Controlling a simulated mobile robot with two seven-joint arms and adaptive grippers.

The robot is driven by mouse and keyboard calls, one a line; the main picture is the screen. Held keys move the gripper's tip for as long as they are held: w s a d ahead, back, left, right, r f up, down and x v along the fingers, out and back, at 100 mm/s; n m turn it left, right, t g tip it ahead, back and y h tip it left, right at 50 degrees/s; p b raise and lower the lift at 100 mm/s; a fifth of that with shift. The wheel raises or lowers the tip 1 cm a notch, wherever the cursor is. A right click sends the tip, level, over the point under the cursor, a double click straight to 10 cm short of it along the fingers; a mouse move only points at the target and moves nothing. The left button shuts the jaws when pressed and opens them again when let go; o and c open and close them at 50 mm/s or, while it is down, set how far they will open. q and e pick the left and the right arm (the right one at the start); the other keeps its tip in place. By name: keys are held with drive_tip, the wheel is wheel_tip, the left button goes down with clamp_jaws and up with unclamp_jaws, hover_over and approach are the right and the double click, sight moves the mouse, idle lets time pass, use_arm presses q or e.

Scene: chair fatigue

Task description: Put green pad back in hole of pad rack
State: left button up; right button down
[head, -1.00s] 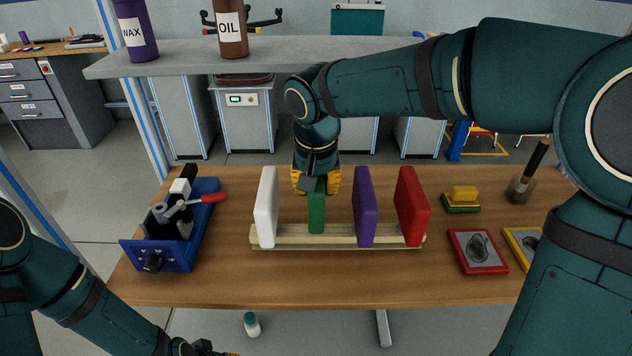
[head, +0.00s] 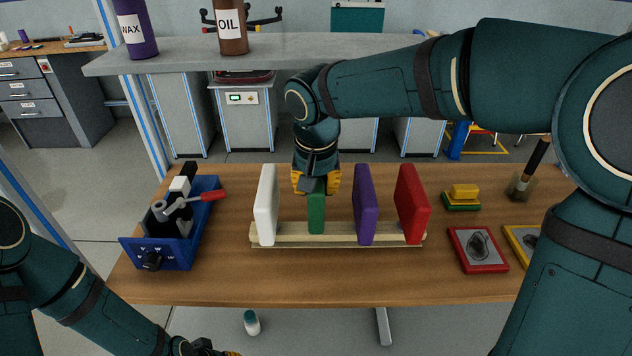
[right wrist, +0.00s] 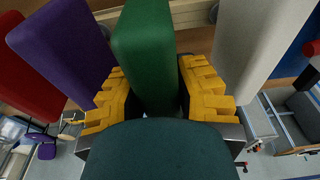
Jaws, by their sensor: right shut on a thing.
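The green pad (head: 316,214) stands upright in the pad rack (head: 335,235), between the white pad (head: 266,205) and the purple pad (head: 364,205). Its lower end meets the rack; how deep it sits in the hole cannot be seen. My right gripper (head: 316,184) is shut on the upper part of the green pad. In the right wrist view the green pad (right wrist: 146,55) lies between the yellow fingers (right wrist: 153,95). My left gripper (head: 215,350) is at the bottom edge, below the table front and mostly cut off.
A red pad (head: 411,205) stands at the rack's right end. A blue vise-like tool box (head: 170,245) is at the left. The table front is clear.

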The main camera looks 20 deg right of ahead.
drive_tip(key=shift+f+b, duration=1)
drive_tip(key=shift+f, duration=0.7)
drive_tip(key=c, duration=0.8)
unclamp_jaws()
drive_tip(key=shift+o, duration=0.2)
drive_tip(key=r, duration=0.4)
drive_tip(key=s+r, duration=0.1)
drive_tip(key=r, duration=0.3)
drive_tip(key=s+r, duration=0.1)
drive_tip(key=r, duration=0.3)
drive_tip(key=shift+a, duration=0.3)
